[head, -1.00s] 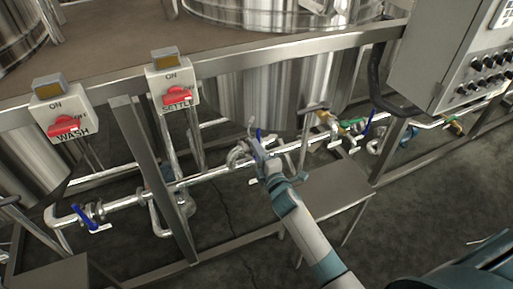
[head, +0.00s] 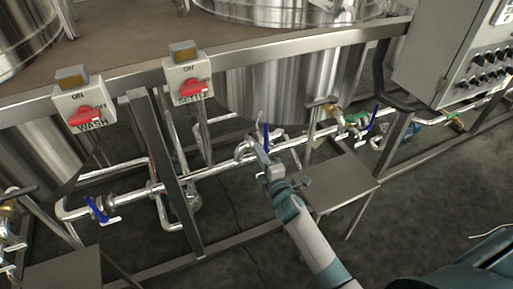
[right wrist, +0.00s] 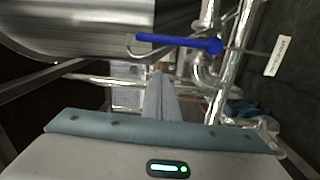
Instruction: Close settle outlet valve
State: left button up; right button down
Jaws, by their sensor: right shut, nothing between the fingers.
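A blue valve handle (head: 266,135) stands up from the steel pipe below the tank to the right of the SETTLE switch box (head: 188,82). In the right wrist view the blue handle (right wrist: 180,42) lies across the picture, beyond the fingertips. My right gripper (head: 260,151) is shut and empty, close beside the handle's lower part in the head view. Its fingers also show in the right wrist view (right wrist: 160,90), pressed together below the handle. I cannot tell whether they touch it. My left gripper is not in view.
Another blue valve handle (head: 97,209) is at the lower left, and one more (head: 373,119) at the right. A WASH switch box (head: 84,110) hangs on the frame. A grey step plate (head: 338,183) stands right of my right arm. A control cabinet (head: 440,50) is upper right.

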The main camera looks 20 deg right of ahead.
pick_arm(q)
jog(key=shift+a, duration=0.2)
pick_arm(e)
jog(key=s, duration=0.7)
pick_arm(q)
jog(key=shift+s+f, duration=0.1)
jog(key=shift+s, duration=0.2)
pick_arm(e)
jog(key=shift+a, duration=0.1)
